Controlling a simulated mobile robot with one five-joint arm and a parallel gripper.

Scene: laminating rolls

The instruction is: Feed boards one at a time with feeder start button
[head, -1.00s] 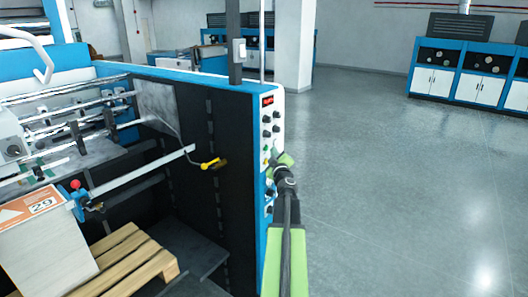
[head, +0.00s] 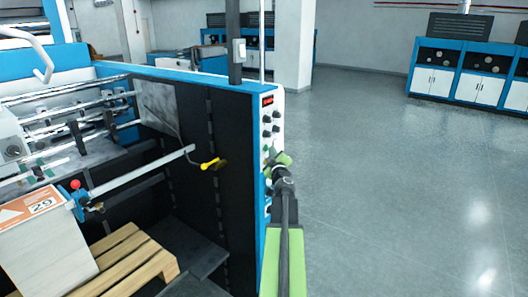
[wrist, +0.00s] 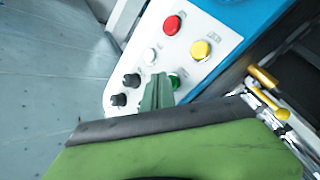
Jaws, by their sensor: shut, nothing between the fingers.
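The control panel (head: 271,112) is on the end of the blue and black machine. In the wrist view its white face (wrist: 212,28) carries a red button (wrist: 172,24), a yellow button (wrist: 200,49), a white button (wrist: 149,55), a green button (wrist: 178,78) and black knobs (wrist: 131,80). Labels are too small to read. My gripper (wrist: 159,78) is shut and empty, its tip in front of the panel beside the green button, which it partly covers. Contact cannot be told. In the head view my gripper (head: 276,160) is at the panel's edge.
A yellow-handled lever (head: 210,164) sticks out from the machine's black side. Blue-and-white cabinets (head: 465,75) stand far right. The floor to the right is clear.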

